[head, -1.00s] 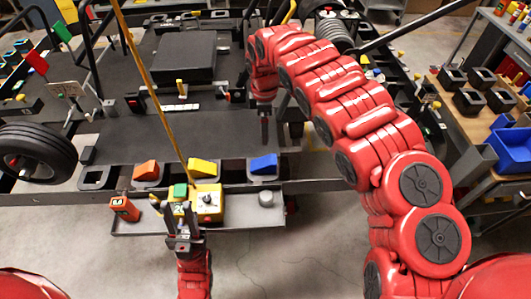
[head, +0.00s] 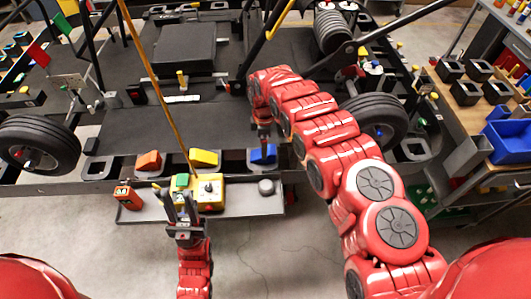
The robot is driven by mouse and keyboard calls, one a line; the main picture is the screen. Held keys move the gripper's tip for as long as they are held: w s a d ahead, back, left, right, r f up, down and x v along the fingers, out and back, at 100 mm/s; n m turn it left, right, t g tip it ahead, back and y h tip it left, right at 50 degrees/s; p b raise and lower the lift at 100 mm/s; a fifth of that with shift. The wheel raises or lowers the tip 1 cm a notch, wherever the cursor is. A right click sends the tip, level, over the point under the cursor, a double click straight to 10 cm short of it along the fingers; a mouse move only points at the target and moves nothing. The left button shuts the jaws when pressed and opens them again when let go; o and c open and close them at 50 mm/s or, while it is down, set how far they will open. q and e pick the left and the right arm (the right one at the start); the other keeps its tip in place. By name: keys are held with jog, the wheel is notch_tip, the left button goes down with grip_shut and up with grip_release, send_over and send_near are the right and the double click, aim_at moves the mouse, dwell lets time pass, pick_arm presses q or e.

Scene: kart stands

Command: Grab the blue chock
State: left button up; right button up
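The blue chock (head: 267,154) is a small wedge in a black holder at the front edge of the kart deck, the rightmost of three chocks. My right arm comes in from the right, and its gripper (head: 264,138) points down just above and behind the blue chock. The gripper looks narrow and dark, and its finger gap cannot be made out. Whether it touches the chock is unclear. My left gripper (head: 179,207) points up in front of the tray, with two fingers apart and nothing seen between them.
A yellow chock (head: 204,158) and an orange chock (head: 148,161) sit to the left in similar holders. Below them, a grey tray (head: 240,207) holds a yellow box with a knob (head: 210,192) and an orange block (head: 128,197). A tyre (head: 378,122) stands right of my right arm.

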jog(key=shift+d+f+p, duration=0.1)
jog(key=shift+f+p, duration=0.4)
jog(key=shift+f, duration=0.1)
jog(key=shift+s+f, duration=0.1)
jog(key=shift+f, duration=0.35)
jog(key=shift+d+f, duration=0.1)
jog(key=shift+f, duration=0.15)
notch_tip(320, 180, down, 2)
jog(key=shift+f+b, duration=0.25)
jog(key=shift+b, duration=0.85)
jog(key=shift+r, duration=0.1)
jog(key=shift+c, duration=0.4)
grip_shut()
